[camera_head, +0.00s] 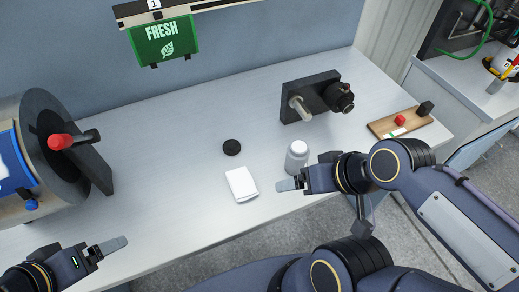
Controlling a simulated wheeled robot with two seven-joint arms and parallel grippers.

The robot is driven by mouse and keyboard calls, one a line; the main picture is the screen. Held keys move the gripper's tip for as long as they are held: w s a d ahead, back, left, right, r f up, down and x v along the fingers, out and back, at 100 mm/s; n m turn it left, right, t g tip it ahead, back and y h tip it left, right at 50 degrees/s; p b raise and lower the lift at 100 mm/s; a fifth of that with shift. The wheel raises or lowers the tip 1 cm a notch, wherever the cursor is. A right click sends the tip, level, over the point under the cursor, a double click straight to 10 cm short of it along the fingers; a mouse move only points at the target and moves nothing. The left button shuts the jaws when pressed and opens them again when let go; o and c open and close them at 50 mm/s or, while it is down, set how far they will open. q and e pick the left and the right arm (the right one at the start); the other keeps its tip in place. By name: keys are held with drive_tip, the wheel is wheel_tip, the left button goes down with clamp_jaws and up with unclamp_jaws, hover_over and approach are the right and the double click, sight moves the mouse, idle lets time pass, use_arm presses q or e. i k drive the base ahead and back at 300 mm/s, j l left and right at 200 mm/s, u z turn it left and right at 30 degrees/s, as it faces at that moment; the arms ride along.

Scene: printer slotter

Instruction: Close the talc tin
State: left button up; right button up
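A small white container (297,157), which looks like the talc tin, stands upright on the table right of centre. Its rounded top is pale, and I cannot see clearly whether it has an opening. A round black piece (231,147), which looks like a lid, lies on the table to its left, apart from it. My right gripper (287,184) is just in front of the container, pointing left, with no clear contact. My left gripper (115,244) is over the table's front left part, far from both. Each gripper shows edge-on, so the finger gap is hidden.
A folded white cloth or pad (241,185) lies in front of the black piece. A black bracket with a metal roller (312,95) stands behind the container. A wooden board (397,122) with small blocks is at right. A large drum machine (50,150) fills the left. The left-centre table is clear.

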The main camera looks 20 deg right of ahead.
sight(297, 151)
drive_tip(key=k, duration=0.65)
drive_tip(key=u, duration=1.7)
drive_tip(key=k+l, duration=0.15)
drive_tip(key=l, duration=0.25)
drive_tip(key=k+l, duration=0.15)
drive_tip(key=l, duration=0.3)
drive_tip(key=k+l, duration=0.1)
drive_tip(key=l, duration=0.3)
drive_tip(key=k+l, duration=0.15)
drive_tip(key=l, duration=0.25)
